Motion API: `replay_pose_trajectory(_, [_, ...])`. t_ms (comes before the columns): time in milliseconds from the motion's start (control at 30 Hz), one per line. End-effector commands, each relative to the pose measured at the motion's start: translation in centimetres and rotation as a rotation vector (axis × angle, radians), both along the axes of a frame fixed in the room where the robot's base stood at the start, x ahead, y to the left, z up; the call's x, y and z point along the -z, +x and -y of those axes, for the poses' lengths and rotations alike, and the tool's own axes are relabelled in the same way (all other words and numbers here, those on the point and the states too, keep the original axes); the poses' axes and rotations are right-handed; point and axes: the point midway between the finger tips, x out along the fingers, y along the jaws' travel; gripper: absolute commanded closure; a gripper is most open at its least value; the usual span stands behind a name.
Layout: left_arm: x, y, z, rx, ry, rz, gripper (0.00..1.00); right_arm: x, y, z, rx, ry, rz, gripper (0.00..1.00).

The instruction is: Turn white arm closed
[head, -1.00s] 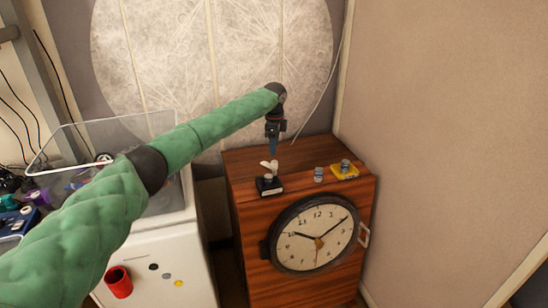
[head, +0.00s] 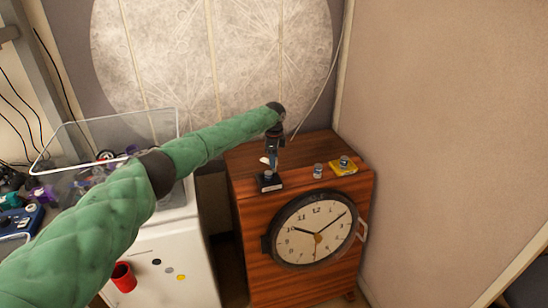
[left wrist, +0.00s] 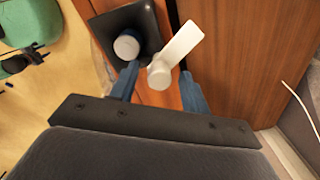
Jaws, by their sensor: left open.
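The white arm (left wrist: 180,50) is a flat white lever with a round knob, beside a black base (left wrist: 145,22) that carries a grey-white round post (left wrist: 127,44). In the head view the white arm (head: 265,160) and the black base (head: 270,182) are on top of the wooden cabinet (head: 245,210), at its left front. My left gripper (head: 273,164) points down at the white arm. In the left wrist view its two blue fingers (left wrist: 160,88) are apart, with the arm's knob between them. I cannot tell whether either finger touches it. My right gripper is not in view.
A small jar (head: 318,171) and a yellow block (head: 340,168) with another jar (head: 344,161) stand right on the cabinet top. A round clock (head: 313,228) is on the cabinet's front. A white cabinet (head: 170,255) with a clear-walled bin is left. A wall closes the right.

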Motion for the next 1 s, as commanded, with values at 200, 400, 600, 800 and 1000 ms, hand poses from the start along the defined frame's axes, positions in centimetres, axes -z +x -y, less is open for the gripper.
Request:
replay_pose_trajectory(200, [-0.04, 0.0, 0.02, 0.0, 0.0, 0.0, 0.81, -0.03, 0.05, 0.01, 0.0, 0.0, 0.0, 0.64])
replay_pose_trajectory(400, [-0.05, 0.0, 0.03, -0.001, 0.0, 0.0, 0.98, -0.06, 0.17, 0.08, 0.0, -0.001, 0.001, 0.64])
replay_pose_trajectory(600, [-0.01, -0.03, 0.05, -0.032, 0.0, -0.001, 0.98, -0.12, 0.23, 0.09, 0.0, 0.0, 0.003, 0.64])
replay_pose_trajectory(800, [-0.02, -0.05, 0.1, -0.132, -0.001, -0.001, 0.98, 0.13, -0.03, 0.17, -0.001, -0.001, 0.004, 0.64])
replay_pose_trajectory(1000, [-0.04, -0.09, 0.19, -0.298, -0.003, -0.003, 0.98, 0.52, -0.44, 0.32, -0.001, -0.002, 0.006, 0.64])
